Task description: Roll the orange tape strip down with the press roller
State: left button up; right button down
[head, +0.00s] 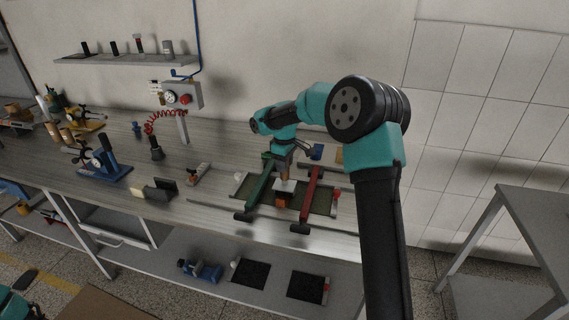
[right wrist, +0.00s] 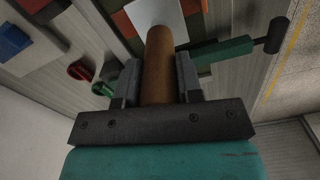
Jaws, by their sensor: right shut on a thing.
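My right gripper (head: 286,163) is over the middle of the bench. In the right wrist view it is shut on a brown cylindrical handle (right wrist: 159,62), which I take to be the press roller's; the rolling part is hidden. The handle (head: 287,172) points down at a white sheet (head: 285,186). The sheet also shows past the handle's end in the right wrist view (right wrist: 153,12); I cannot tell if they touch. An orange piece (head: 282,201), perhaps the tape strip, shows just in front of the sheet. My left gripper is not in view.
A green bar (head: 260,185) and a red bar (head: 307,193) flank the sheet on a dark mat (head: 322,203). A blue block (head: 316,151) stands behind. A blue tool (head: 101,168) and small dark blocks (head: 161,188) stand to the left. The bench's front edge is close.

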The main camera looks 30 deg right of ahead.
jog(key=shift+s+a+f, duration=0.1)
jog(key=shift+s+a, duration=0.6)
jog(key=shift+s, duration=0.05)
jog(key=shift+a, duration=0.1)
jog(key=shift+s+a, duration=0.5)
jog(key=shift+s, duration=0.1)
dwell(0.7)
jog(key=shift+w+d, duration=0.8)
